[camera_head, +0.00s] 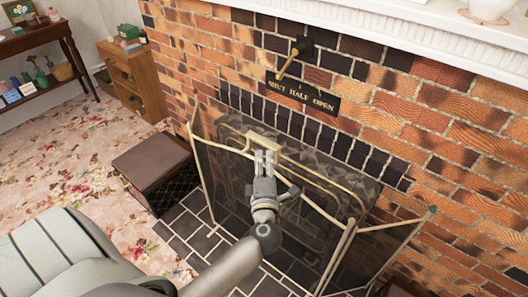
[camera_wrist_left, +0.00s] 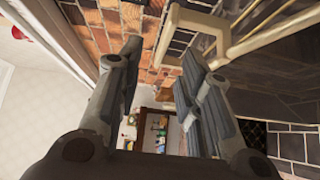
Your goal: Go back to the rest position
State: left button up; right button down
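My left gripper (camera_head: 264,154) is in front of the fireplace screen (camera_head: 203,179), near its top middle part. A damper lever (camera_head: 291,62) stands out from the brick wall above a dark plate (camera_head: 304,95) reading "SHUT HALF OPEN". My left gripper is below and apart from both. My right gripper is not in view.
A brick wall (camera_head: 440,105) with a white mantel (camera_head: 400,22) lies ahead. A dark box (camera_head: 152,163) sits left of the screen. A wooden cabinet (camera_head: 134,80) and a table (camera_head: 37,42) with small items stand at the far left. The floral carpet (camera_head: 75,150) is clear.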

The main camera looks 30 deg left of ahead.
pick_arm(q)
jog(key=s+d+r+m+t+h, duration=0.1)
jog(key=d+r+m+t+h, duration=0.25)
jog(key=d+m+h, duration=0.3)
jog(key=s+d+r+m+t+h, duration=0.1)
jog(key=d+r+m+t+h, duration=0.1)
jog(key=d+r+m+h, duration=0.4)
jog(key=s+d+f+m+g+h, duration=0.6)
jog(key=s+d+f+m+g, duration=0.25)
jog(key=d+m, duration=0.3)
jog(key=s+a+f+m+g+y, duration=0.1)
jog(key=s+a+f+g+y, duration=0.35)
jog(key=s+a, duration=0.3)
jog(key=s+a+f+m+g+y, duration=0.2)
jog(key=s+a+f+g+y, duration=0.2)
jog(key=s+a+f, duration=0.3)
notch_tip(320, 180, down, 24)
jog(key=s+d+f+g, duration=0.1)
jog(key=s+d, duration=0.1)
jog(key=s+a+f, duration=0.1)
jog(key=s+f, duration=0.6)
jog(key=s, duration=0.1)
jog(key=s+a+f+g+p, duration=0.1)
jog(key=s+a+f, duration=0.1)
jog(key=s+f, duration=0.6)
jog(key=shift+s+a+p, duration=0.25)
jog(key=shift+s+p, duration=0.05)
jog(key=shift+s, duration=0.15)
